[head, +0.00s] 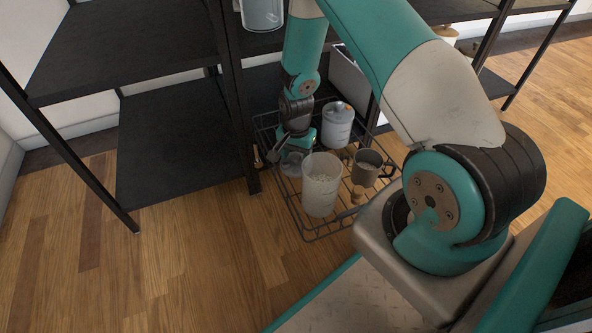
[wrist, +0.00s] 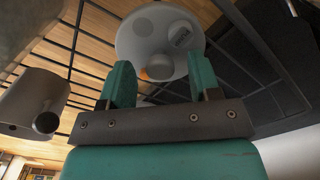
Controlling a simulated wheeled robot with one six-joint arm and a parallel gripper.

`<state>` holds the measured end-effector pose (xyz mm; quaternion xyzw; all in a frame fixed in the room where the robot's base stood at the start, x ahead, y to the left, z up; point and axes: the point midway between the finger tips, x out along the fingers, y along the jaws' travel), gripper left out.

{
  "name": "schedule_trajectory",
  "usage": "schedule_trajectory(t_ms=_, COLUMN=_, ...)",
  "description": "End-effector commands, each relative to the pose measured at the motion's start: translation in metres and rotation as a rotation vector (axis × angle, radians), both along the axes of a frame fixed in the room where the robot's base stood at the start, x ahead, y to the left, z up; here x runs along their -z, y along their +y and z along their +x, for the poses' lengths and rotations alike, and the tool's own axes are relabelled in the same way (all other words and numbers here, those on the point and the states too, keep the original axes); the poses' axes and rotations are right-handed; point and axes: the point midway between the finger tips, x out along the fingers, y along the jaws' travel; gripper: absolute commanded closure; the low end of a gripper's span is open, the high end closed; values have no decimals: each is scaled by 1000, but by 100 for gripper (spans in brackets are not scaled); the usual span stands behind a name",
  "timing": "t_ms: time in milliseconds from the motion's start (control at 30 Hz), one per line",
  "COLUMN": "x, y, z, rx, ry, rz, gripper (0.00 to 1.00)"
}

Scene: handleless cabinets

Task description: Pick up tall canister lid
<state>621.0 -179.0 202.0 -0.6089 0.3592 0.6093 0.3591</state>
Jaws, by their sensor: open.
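My gripper (wrist: 161,82) is open, its two teal fingers apart with nothing clearly held between them. In the head view it (head: 291,148) reaches down into the back left of a black wire basket (head: 310,234). A pale, rounded piece (head: 292,163) shows just below it; I cannot tell whether this is the tall canister lid. A light grey canister (head: 338,128) with a small orange spot stands upright to the right of the gripper.
A tall white container (head: 320,186) stands at the front of the basket, with a grey-brown mug (head: 367,168) to its right. A black shelf unit (head: 170,140) rises close on the left, its post near my gripper. Wooden floor is clear at front left.

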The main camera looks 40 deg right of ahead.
Motion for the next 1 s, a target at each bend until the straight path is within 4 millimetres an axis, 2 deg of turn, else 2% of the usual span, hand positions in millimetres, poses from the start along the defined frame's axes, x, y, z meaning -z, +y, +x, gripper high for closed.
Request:
schedule_trajectory(t_ms=233, x=2, y=0, z=0, rx=0, ry=-1, rz=0, gripper=45)
schedule_trajectory(t_ms=400, x=2, y=0, z=0, rx=0, ry=-1, rz=0, gripper=84)
schedule_trajectory(t_ms=467, x=2, y=0, z=0, rx=0, ry=-1, rz=0, gripper=96)
schedule_trajectory(t_ms=833, x=1, y=0, z=0, rx=0, ry=-1, rz=0, gripper=96)
schedule_trajectory(t_ms=1000, x=-11, y=0, z=1, rx=0, ry=-1, rz=0, gripper=96)
